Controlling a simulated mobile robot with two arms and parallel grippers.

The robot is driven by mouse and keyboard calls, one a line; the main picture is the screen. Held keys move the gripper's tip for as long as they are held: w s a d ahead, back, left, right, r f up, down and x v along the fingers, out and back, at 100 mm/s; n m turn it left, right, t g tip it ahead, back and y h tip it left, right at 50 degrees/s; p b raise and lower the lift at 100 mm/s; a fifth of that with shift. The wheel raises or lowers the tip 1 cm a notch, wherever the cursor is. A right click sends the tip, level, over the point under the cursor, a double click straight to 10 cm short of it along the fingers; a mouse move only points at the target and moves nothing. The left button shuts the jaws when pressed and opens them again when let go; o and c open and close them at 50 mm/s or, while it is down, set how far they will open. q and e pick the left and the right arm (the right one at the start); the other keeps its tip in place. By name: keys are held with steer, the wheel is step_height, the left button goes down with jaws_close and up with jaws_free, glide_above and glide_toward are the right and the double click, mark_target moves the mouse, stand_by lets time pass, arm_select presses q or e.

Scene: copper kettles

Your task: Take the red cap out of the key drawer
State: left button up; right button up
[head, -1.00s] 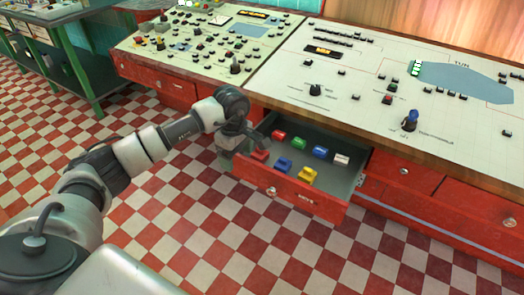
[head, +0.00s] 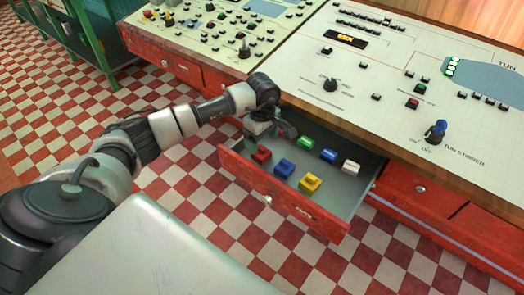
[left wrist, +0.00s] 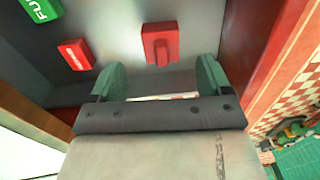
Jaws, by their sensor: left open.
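The pulled-out key drawer (head: 268,190) has two rows of small coloured pieces. The red cap (head: 261,154) sits at the left end of its front row, beside a blue cap (head: 284,168) and a yellow cap (head: 310,183). My left gripper (head: 283,130) is at the drawer's left back part, with its fingers partly hidden in the head view. In the left wrist view, the open fingers (left wrist: 161,70) point toward the red cap (left wrist: 160,43), which lies just beyond the fingertips, roughly centred between them. Nothing is between the fingers. My right gripper is not in view.
The back row has a flat red labelled piece (left wrist: 75,53), a green one (head: 306,142), a blue one (head: 328,155) and a white one (head: 350,167). The console top (head: 400,130) overhangs the drawer's back. Checkered floor (head: 250,235) lies in front.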

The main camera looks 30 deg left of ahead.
mark_target(261, 147)
arm_select(q)
steer(key=shift+f, duration=3.1)
steer(key=shift+a, duration=0.1)
steer(key=c, duration=1)
steer(key=shift+r, duration=0.15)
